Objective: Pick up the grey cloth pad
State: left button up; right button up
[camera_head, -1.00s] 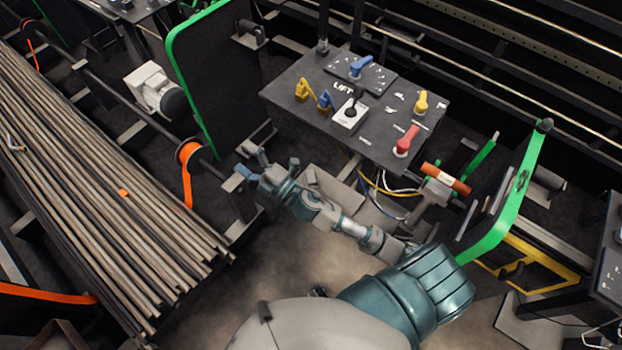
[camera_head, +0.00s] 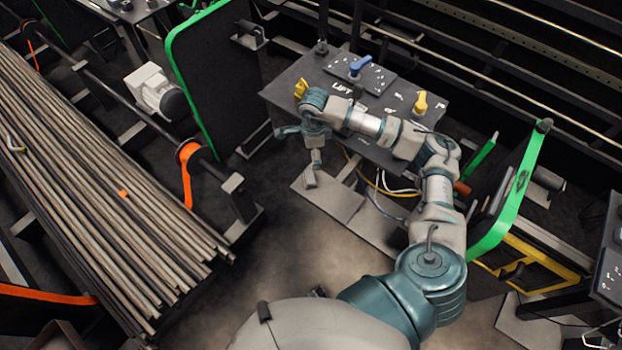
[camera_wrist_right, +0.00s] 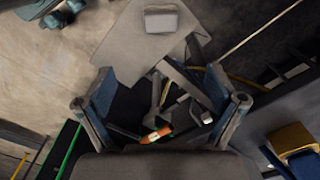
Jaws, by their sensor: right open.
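The grey pad (camera_wrist_right: 161,18) is a small squarish piece lying on a pale flat plate (camera_wrist_right: 140,45) at the top of the right wrist view. In the head view, a small grey piece (camera_head: 310,179) at the left end of the floor plate (camera_head: 340,203) appears to be the same pad. My right gripper (camera_head: 300,146) is above that end of the plate, beside the control panel. My left gripper is not in view.
The control panel (camera_head: 285,95) with coloured handles stands close to the right gripper. A green-edged guard (camera_head: 510,200) is at right. A stack of long bars (camera_head: 90,180) fills the left. Floor is bare below the plate.

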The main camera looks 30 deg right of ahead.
send_over(311, 176)
jog(key=f, duration=0.8)
jog(key=shift+s+d+f, duration=0.15)
jog(key=shift+s+f, duration=0.1)
jog(key=shift+f, duration=0.05)
jog(key=shift+w+f+p, duration=0.1)
jog(key=shift+f+p, duration=0.2)
jog(key=shift+f, duration=0.3)
jog(key=f, duration=0.4)
jog(key=shift+w+a+f, duration=0.2)
jog(key=shift+f, duration=0.15)
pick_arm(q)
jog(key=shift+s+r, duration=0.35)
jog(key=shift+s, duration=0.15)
